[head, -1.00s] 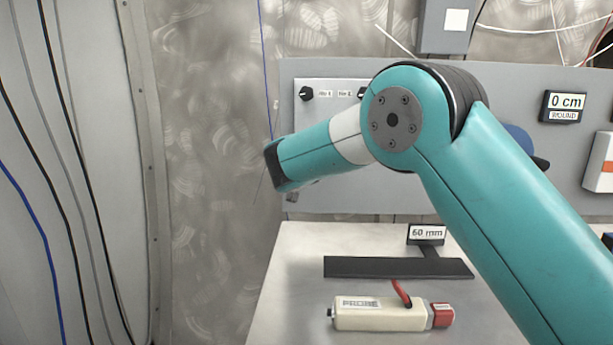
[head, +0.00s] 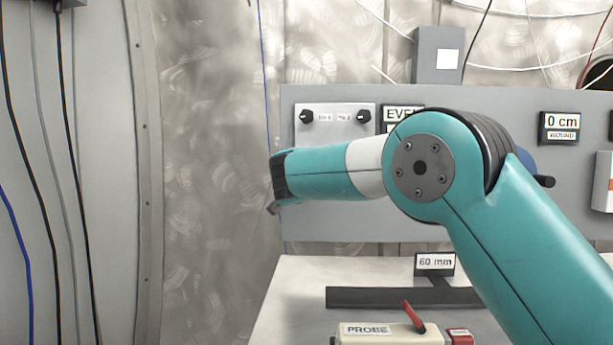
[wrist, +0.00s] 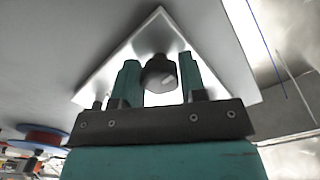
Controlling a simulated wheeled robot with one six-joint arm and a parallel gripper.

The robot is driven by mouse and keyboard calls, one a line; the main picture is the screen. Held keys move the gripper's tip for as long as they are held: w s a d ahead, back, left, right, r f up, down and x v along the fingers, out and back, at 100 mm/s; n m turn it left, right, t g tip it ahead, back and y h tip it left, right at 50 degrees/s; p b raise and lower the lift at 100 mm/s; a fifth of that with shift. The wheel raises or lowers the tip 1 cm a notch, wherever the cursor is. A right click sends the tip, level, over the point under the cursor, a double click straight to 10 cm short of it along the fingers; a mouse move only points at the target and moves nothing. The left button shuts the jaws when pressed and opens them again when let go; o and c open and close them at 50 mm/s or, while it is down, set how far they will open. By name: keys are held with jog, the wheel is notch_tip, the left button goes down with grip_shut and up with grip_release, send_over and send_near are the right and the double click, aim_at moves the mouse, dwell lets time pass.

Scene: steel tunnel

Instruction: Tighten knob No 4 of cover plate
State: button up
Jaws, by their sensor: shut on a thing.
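The cover plate (head: 336,132) is a pale metal square on the grey panel in the head view. Two black knobs show along its top, a left one (head: 306,117) and a right one (head: 363,117); their small labels are too blurred to read surely. My arm hides the plate's lower part. In the wrist view, my gripper (wrist: 159,64) has its two teal fingers on either side of a black knob (wrist: 158,76) near a corner of the plate (wrist: 100,85), shut on it. No label for this knob is visible.
A table below the panel holds a PROBE device (head: 385,335) and a black bar with a 60 mm sign (head: 435,262). A 0 cm sign (head: 560,127) and a grey box (head: 438,55) are to the right. In the wrist view, a red and blue round thing (wrist: 45,135) is at lower left.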

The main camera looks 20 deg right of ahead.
jog(key=shift+r, duration=0.1)
jog(key=o, duration=0.9)
jog(key=b+v, duration=0.3)
jog(key=v, duration=1.4)
jog(key=shift+s, duration=0.2)
